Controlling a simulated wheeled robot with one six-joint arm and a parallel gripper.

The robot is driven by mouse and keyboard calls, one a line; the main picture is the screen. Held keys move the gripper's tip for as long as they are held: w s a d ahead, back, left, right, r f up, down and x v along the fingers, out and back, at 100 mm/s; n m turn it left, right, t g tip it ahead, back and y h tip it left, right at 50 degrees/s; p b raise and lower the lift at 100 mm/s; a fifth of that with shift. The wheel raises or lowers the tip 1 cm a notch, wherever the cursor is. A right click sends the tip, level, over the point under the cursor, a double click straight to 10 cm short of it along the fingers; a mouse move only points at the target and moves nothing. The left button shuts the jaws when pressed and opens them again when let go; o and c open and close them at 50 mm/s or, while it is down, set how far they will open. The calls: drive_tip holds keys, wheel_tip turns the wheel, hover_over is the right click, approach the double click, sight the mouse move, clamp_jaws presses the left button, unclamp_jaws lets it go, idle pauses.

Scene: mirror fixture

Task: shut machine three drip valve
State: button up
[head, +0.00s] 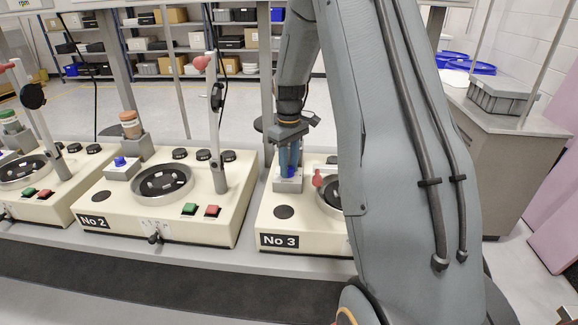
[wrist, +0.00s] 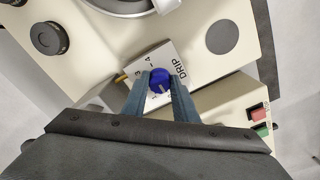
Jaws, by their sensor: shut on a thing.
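Machine No 3 (head: 300,240) is the cream machine at the middle right of the head view, partly hidden by my arm. Its drip valve is a white box (head: 287,186) with a blue knob (head: 291,173). In the wrist view the box's top plate (wrist: 175,55) reads DRIP with numbers, and the blue knob (wrist: 160,80) sits at its lower middle. My gripper (head: 289,157) points down over the valve. In the wrist view my gripper (wrist: 159,84) has one finger on each side of the knob and is shut on it. A pale mark shows on the knob's top.
A red-knobbed lever (head: 318,179) stands close right of the valve. Machine No 2 (head: 135,215) is at left, with its own blue knob (head: 120,161) and an upright post (head: 216,130). A grey bin (head: 500,97) sits on a cabinet at right.

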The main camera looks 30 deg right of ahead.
drive_tip(key=shift+r, duration=0.1)
drive_tip(key=o, duration=1.1)
drive_tip(key=shift+c, duration=0.2)
drive_tip(key=shift+r+b, duration=1.2)
drive_tip(key=shift+r, duration=2.65)
